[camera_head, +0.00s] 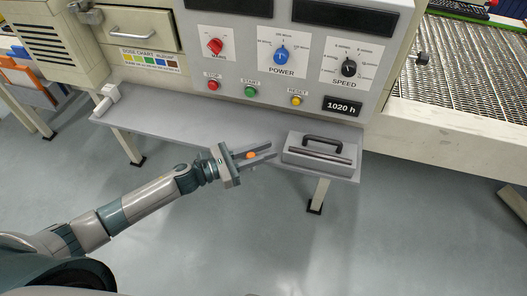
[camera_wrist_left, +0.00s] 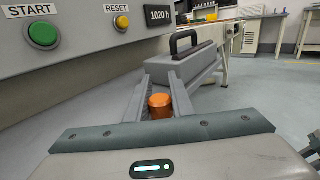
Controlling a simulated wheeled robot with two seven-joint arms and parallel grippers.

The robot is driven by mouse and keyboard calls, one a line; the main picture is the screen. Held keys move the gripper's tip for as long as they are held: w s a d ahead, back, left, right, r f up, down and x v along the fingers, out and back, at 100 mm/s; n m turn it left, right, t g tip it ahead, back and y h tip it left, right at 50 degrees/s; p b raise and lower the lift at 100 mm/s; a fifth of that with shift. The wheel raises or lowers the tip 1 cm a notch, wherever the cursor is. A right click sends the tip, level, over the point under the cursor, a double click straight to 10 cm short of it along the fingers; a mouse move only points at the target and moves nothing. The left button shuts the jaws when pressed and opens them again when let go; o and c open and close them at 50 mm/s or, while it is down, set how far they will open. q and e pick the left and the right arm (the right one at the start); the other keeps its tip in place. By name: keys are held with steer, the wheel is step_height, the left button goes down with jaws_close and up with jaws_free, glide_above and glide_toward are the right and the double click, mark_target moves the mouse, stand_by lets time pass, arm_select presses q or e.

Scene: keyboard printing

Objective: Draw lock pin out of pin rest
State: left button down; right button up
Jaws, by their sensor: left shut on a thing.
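My left gripper (camera_head: 268,150) is shut on the orange lock pin (camera_head: 250,155), near the front edge of the grey shelf. In the left wrist view, the pin's round orange head (camera_wrist_left: 160,105) shows between the two grey fingers (camera_wrist_left: 160,95). The pin's lower part is hidden. I cannot clearly make out the pin rest, so I cannot tell whether the pin still touches it. My right gripper is not in view.
A grey box with a black handle (camera_head: 322,140) sits on the shelf (camera_head: 185,128), just right of the fingertips. The control panel (camera_head: 300,70) with knobs and buttons stands behind. A small pale block (camera_head: 108,97) is at the shelf's left end. Open floor lies in front.

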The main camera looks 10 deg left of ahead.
arm_select(q)
steer(key=shift+r+p, duration=1.75)
steer(key=shift+r, duration=0.9)
steer(key=shift+r, duration=0.15)
step_height(320, 180, up, 4)
steer(key=p, duration=0.2)
steer(key=shift+p, duration=0.4)
